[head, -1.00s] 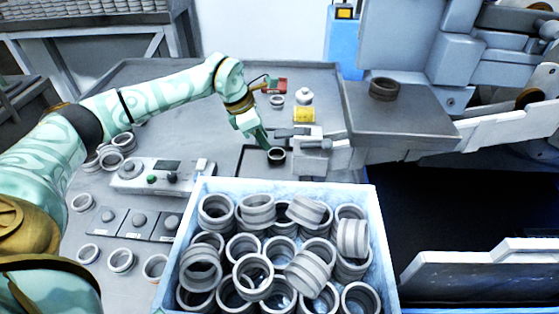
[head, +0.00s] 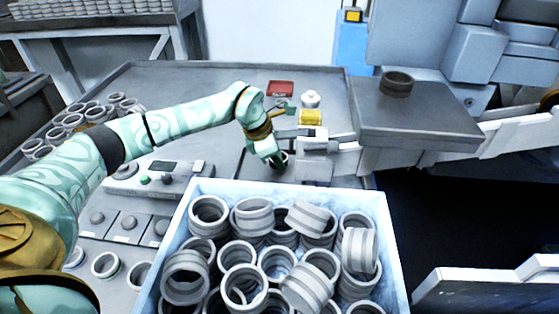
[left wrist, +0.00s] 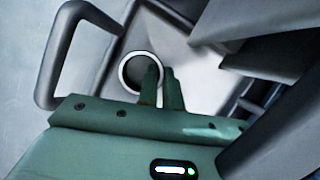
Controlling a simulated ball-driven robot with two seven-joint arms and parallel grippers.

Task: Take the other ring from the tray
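A small grey ring (head: 285,157) sits at the small dark tray (head: 257,174) behind the blue crate, partly hidden by my left gripper. It shows as a round ring (left wrist: 127,73) in the left wrist view. My left gripper (head: 277,161) points down at this ring. In the left wrist view its two green fingers (left wrist: 162,82) are close together at the ring's right edge, with a narrow gap between them. One finger overlaps the ring's opening and the other is just outside. I cannot tell whether they clamp its wall. My right gripper is not in view.
A light blue crate (head: 389,250) full of rings stands in front. A grey machine clamp (head: 314,146) is close right of my left gripper. A control box (head: 160,178) stands to the left. A dark ring (head: 397,83) lies on a grey block (head: 425,118).

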